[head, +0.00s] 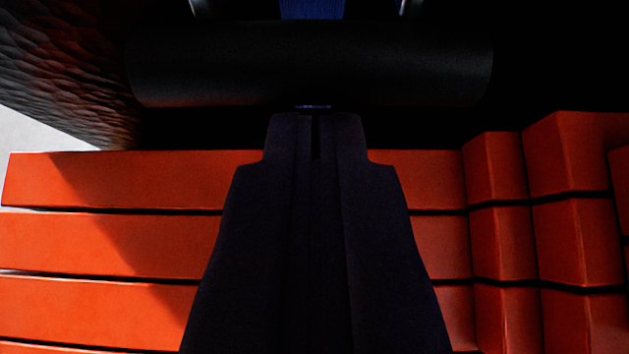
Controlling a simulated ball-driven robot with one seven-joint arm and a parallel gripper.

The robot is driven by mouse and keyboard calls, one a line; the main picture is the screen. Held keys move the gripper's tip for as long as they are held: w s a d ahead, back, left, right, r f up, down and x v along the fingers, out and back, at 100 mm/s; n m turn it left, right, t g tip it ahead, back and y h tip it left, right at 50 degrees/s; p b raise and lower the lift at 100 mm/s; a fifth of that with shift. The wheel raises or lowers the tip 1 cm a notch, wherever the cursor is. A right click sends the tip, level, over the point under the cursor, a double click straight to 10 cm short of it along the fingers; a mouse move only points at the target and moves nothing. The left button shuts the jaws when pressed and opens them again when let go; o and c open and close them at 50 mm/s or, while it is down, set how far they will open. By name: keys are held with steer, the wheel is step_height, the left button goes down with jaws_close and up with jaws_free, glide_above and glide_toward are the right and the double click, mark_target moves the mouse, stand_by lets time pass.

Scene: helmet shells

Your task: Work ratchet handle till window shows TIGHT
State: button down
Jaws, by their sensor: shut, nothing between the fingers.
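My gripper (316,122) rises from the bottom middle of the head view, dark, with its two fingers together and nothing held. Just beyond its tips lies a thick black horizontal bar (310,65), which looks like the grip of the ratchet handle. The tips meet the bar's lower edge in the picture; I cannot tell whether they touch it. A blue strap (312,9) shows at the top edge behind the bar, between two pale metal pieces (201,8). The window and its reading are not in view.
Orange slats (100,240) run across below and behind my gripper, with orange blocks (575,215) at the right. A dark, rough-textured surface (70,60) fills the upper left. The upper right is too dark to make out.

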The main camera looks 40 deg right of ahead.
mark_target(311, 89)
steer(key=w+d+f+t+h+b, duration=0.1)
steer(key=b, duration=0.1)
steer(key=w+d+t+h+b, duration=0.1)
steer(key=w+t+h+b, duration=0.1)
steer(key=shift+d+f, duration=0.35)
steer(key=shift+f, duration=0.05)
steer(key=shift+r, duration=0.1)
stand_by(0.3)
